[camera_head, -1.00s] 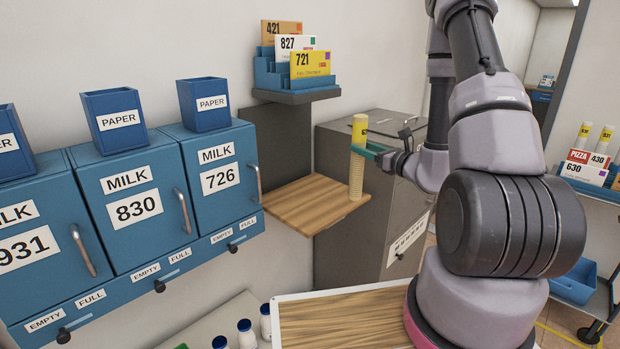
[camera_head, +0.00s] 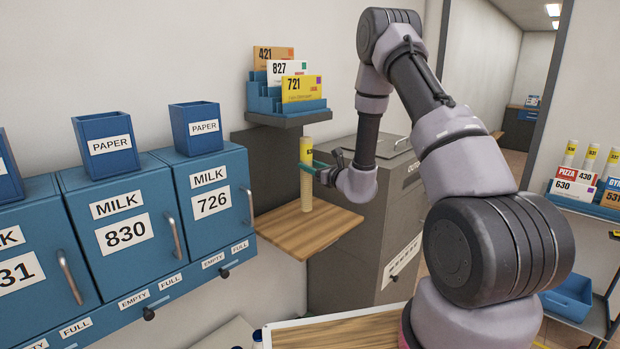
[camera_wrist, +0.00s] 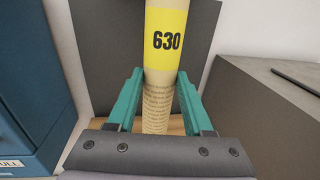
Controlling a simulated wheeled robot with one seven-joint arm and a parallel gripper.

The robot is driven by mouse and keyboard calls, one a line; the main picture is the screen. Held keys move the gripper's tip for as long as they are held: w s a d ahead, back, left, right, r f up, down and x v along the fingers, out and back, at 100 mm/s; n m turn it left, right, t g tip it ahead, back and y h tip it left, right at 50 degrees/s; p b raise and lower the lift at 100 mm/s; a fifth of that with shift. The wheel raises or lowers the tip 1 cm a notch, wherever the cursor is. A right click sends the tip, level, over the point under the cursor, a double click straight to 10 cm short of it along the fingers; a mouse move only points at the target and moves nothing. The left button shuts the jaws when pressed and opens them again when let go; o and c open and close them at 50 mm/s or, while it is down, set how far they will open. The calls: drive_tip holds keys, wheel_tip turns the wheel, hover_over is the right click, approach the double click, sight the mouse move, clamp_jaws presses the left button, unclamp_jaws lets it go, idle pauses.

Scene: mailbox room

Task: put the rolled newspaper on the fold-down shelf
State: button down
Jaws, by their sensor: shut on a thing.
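The rolled newspaper (camera_head: 306,190) is a tan upright roll with a yellow band. In the wrist view the newspaper (camera_wrist: 165,60) shows the number 630 on its band. My gripper (camera_head: 308,166) has green fingers shut on the roll from its right side; the gripper (camera_wrist: 160,100) also shows in the wrist view with a finger on each side of the roll. The fold-down shelf (camera_head: 285,235) is a wooden board, folded out level. The roll is over the middle of the shelf, its lower end at or very near the board; I cannot tell if they touch.
A small shelf with a blue letter rack (camera_head: 265,100) hangs above and behind. Blue milk boxes (camera_head: 215,200) stand at left, close to the wooden shelf. A grey cabinet (camera_head: 345,265) is at right. The rest of the board is clear.

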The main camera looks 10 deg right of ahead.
sight(310, 176)
drive_tip(key=shift+w+a+f, duration=0.1)
drive_tip(key=shift+w+f, duration=0.05)
drive_tip(key=shift+f, duration=1.95)
drive_tip(key=shift+c, duration=1.5)
unclamp_jaws()
